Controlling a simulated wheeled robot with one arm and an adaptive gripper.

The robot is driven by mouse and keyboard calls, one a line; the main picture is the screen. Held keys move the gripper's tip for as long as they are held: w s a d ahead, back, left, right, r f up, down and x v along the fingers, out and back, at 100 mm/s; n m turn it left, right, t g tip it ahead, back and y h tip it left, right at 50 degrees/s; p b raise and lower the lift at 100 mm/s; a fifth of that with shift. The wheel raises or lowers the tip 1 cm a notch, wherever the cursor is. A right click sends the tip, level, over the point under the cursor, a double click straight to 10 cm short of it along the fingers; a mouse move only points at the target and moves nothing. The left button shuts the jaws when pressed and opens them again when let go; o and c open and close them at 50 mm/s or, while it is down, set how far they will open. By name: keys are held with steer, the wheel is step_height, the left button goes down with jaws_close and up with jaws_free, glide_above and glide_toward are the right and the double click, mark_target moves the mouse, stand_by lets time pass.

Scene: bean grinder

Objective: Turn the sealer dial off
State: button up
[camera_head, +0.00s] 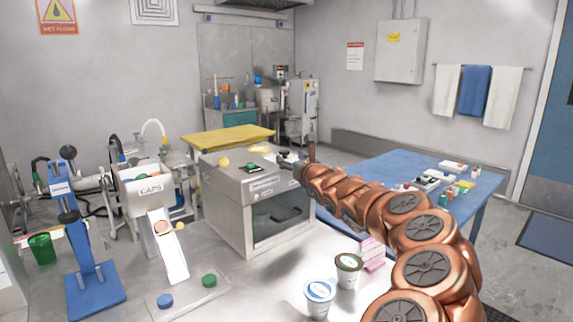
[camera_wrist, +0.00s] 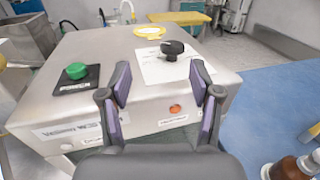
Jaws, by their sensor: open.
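A steel box machine (camera_head: 225,205) stands on the bench, and its top and front fill much of the wrist view (camera_wrist: 95,115). A black dial (camera_wrist: 172,47) sits on a white plate on its top. A green knob (camera_wrist: 76,71) sits on a black plate to the left. I cannot read the plate labels well enough to tell which is the sealer dial. My gripper (camera_wrist: 160,78) is open and empty. Its fingers frame the machine's top front edge, with the black dial beyond the fingertips. In the head view my gripper (camera_head: 306,163) is by the machine's right side, small and partly hidden.
A small orange-red button (camera_wrist: 175,108) and labels are on the machine's front. A yellow piece (camera_wrist: 150,32) lies at the back of its top. Two cups (camera_head: 319,298) stand at the front. A blue table (camera_head: 375,170) is to the right, and a blue stand (camera_head: 95,290) is at left.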

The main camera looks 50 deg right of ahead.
mark_target(287, 154)
steer(key=shift+m+h, duration=0.3)
steer(key=shift+m, duration=0.1)
steer(key=shift+w+d+f+p, duration=0.15)
steer(key=shift+w+d+p, duration=0.35)
steer(key=shift+w+d, duration=0.4)
steer(key=shift+w+d+f+p, duration=0.2)
steer(key=shift+w+d+p, duration=0.4)
steer(key=shift+w, duration=0.65)
steer(key=shift+w+d+f+p, duration=0.15)
steer(key=shift+w+d+p, duration=0.25)
steer(key=shift+w+d, duration=0.55)
steer(key=shift+w+a, duration=0.1)
steer(key=shift+a, duration=0.05)
steer(key=c, duration=1.1)
